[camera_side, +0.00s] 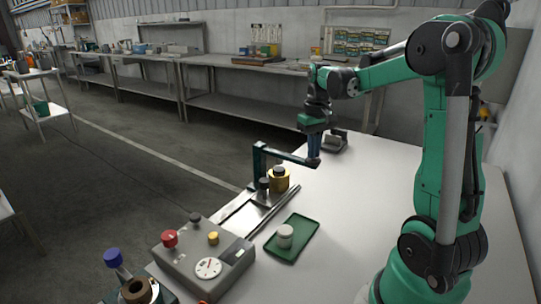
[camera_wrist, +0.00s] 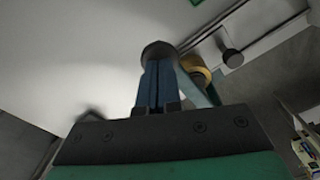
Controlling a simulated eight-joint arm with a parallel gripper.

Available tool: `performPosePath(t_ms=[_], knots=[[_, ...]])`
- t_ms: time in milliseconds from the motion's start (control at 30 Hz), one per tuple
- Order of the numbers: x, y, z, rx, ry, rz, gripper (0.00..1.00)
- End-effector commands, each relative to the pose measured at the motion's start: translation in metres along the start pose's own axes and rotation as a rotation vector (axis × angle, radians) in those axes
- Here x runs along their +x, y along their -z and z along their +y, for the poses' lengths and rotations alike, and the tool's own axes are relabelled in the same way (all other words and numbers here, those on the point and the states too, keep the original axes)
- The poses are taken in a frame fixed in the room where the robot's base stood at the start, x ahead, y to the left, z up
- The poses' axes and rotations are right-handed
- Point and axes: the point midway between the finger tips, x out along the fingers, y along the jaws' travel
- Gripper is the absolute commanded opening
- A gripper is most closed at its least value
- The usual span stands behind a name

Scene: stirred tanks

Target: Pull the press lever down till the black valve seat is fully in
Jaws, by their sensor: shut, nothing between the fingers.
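The press has a dark teal post (camera_side: 258,168) and a lever (camera_side: 288,154) that reaches right, sloping slightly down. My gripper (camera_side: 314,153) is over the lever's free end, with its blue fingers shut and empty. In the wrist view the shut fingertips (camera_wrist: 158,68) are at a dark round knob (camera_wrist: 158,50) on the lever end; they look in contact or very close. A yellow body (camera_side: 279,183) stands under the lever, with a dark piece (camera_side: 279,171) at its top, apparently the black valve seat. How deep it sits cannot be told. The yellow body shows partly in the wrist view (camera_wrist: 196,68).
A green tray (camera_side: 292,250) with a pale round part (camera_side: 285,236) lies in front of the press. A grey control box (camera_side: 204,259) with knobs and a dial is at the front left. A dark block (camera_side: 335,141) stands behind my gripper. The white table's right side is clear.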

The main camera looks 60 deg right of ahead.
Motion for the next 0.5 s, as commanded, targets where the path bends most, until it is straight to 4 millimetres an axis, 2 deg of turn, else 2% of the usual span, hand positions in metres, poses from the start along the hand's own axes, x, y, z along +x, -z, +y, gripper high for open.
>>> performPosePath(t_ms=[333,500], knots=[[-0.01,0.0,0.0,0.0,0.0,0.0,0.0],[-0.025,0.0,0.0,0.0,0.0,0.0,0.0]])
